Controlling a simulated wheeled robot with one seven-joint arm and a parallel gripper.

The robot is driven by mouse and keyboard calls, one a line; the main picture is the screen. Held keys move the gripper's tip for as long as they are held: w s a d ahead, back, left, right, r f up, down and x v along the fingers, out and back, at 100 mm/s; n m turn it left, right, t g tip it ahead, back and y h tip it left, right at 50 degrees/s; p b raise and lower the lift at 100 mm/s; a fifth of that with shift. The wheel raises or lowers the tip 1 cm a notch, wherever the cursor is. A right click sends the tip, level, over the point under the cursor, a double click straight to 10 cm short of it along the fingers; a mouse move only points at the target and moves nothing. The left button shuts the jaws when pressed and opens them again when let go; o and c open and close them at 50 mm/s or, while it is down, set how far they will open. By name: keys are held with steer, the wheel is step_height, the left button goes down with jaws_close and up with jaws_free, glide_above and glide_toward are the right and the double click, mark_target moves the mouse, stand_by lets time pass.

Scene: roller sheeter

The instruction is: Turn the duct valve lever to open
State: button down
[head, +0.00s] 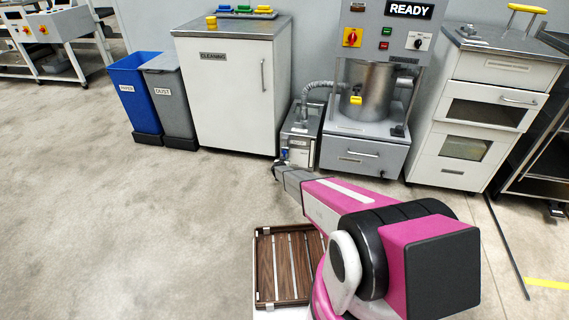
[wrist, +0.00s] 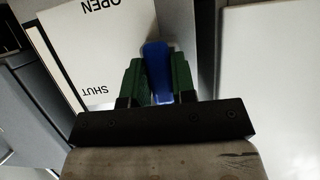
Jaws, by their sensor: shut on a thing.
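The blue duct valve lever (wrist: 158,82) stands between the two green fingers of my gripper (wrist: 157,68) in the wrist view. The fingers are shut on it from both sides. A white plate (wrist: 110,48) lies left of the lever, with OPEN at its top and SHUT lower down, both upside down in the picture. The lever's pivot is hidden, so I cannot tell which word it points to. In the head view my gripper (head: 279,172) is small and low, at the front of the grey unit with a hose (head: 301,131); the lever is not clear there.
Right of the unit stands the sheeter machine (head: 366,130) with a READY sign. A white CLEANING cabinet (head: 232,95) is to the left, with a grey DUST bin (head: 172,100) and a blue bin (head: 136,92). A wooden slatted tray (head: 286,262) is near my arm. The left floor is clear.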

steer(key=shift+a, duration=0.1)
steer(key=c, duration=0.9)
jaws_free()
steer(key=shift+c, duration=0.2)
steer(key=v, duration=1)
steer(key=shift+s+r, duration=0.25)
steer(key=shift+s, duration=0.1)
